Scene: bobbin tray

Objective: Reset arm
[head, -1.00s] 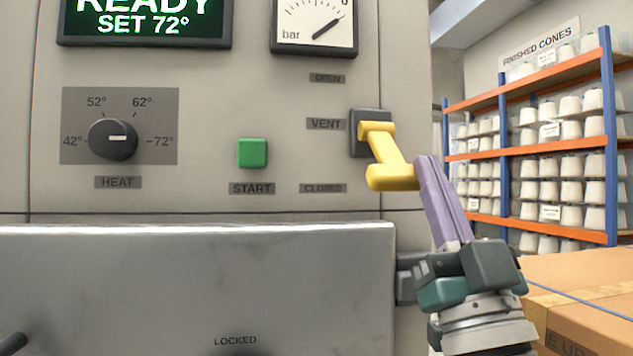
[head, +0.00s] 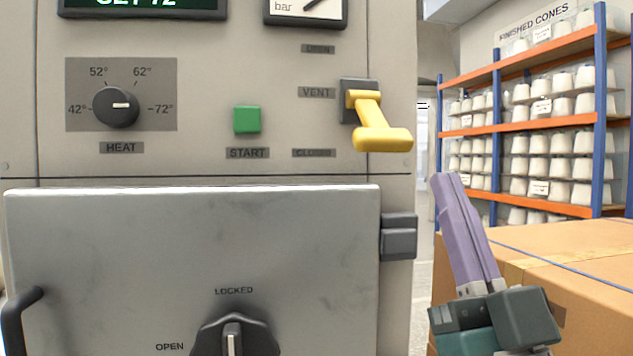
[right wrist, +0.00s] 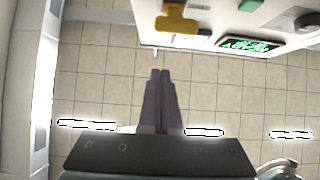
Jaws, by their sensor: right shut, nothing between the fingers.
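My right gripper (head: 447,184) is shut and empty, its purple fingers pointing up, to the right of the machine and below the yellow vent lever. My left gripper is not in view.
The machine carries a heat knob (head: 116,107) at 72°, a green start button (head: 247,119) and a metal door (head: 150,260) with a lock knob (head: 234,335). A cardboard box (head: 590,265) stands close at the right. Shelves of cones (head: 545,125) stand behind.

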